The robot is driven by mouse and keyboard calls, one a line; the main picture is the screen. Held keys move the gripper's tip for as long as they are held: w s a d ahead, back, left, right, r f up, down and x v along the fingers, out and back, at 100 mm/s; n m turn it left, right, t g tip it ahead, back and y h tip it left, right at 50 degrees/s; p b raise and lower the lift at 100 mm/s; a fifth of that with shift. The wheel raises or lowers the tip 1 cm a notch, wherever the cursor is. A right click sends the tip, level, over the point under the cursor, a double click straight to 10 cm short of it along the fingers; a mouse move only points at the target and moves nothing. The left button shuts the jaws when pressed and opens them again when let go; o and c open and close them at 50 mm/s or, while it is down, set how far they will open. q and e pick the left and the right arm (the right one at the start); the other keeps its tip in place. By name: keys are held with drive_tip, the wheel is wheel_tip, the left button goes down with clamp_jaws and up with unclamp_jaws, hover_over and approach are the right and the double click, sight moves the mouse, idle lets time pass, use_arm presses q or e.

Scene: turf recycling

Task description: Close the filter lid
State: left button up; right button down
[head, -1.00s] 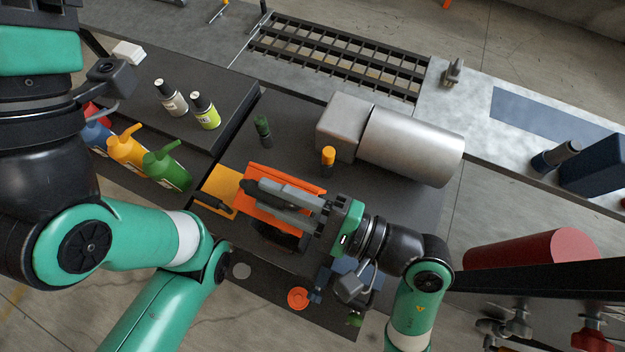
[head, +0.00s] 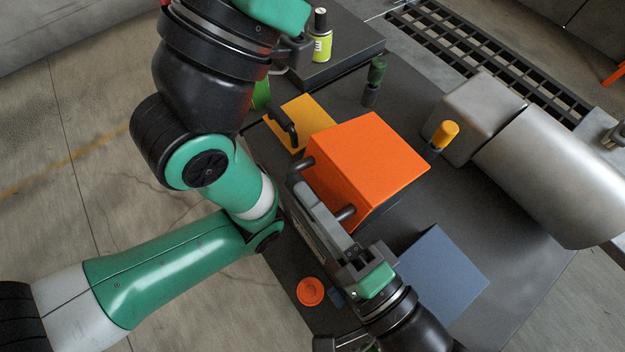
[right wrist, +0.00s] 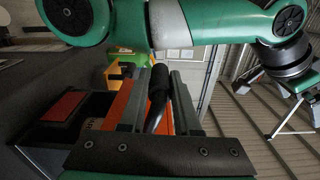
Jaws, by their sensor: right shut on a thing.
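The orange filter lid (head: 368,158) shows in the head view as a boxy cover with a dark body visible below its lower right edge. Its black handle (head: 346,213) stands off the side facing my right arm. My right gripper (head: 310,197) lies along that side and is shut on the handle. In the right wrist view the black handle (right wrist: 157,88) runs slantwise between the two grey fingers, with an orange panel (right wrist: 122,103) beside it. I cannot tell whether the lid sits flush.
A yellow plate (head: 298,118) with a black handle lies behind the lid. A grey metal cylinder (head: 560,180) and a yellow-capped knob (head: 444,134) stand to the right. A blue-grey block (head: 445,275) is at lower right, and an orange disc (head: 310,291) lies near the front edge.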

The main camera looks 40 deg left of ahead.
use_arm(q)
drive_tip(key=shift+s+f+b, duration=0.1)
drive_tip(key=shift+f+b, duration=0.9)
drive_tip(key=shift+f, duration=0.4)
use_arm(e)
drive_tip(key=shift+w+f, duration=0.1)
drive_tip(key=shift+f, duration=1.6)
drive_tip(key=c, duration=0.6)
unclamp_jaws()
use_arm(q)
drive_tip(key=shift+r+p, duration=0.8)
use_arm(e)
drive_tip(key=d, duration=0.3)
drive_tip(key=s+d, duration=0.1)
drive_tip(key=d, duration=0.3)
drive_tip(key=s+d, duration=0.1)
drive_tip(key=d, duration=0.3)
drive_tip(key=shift+d, duration=0.25)
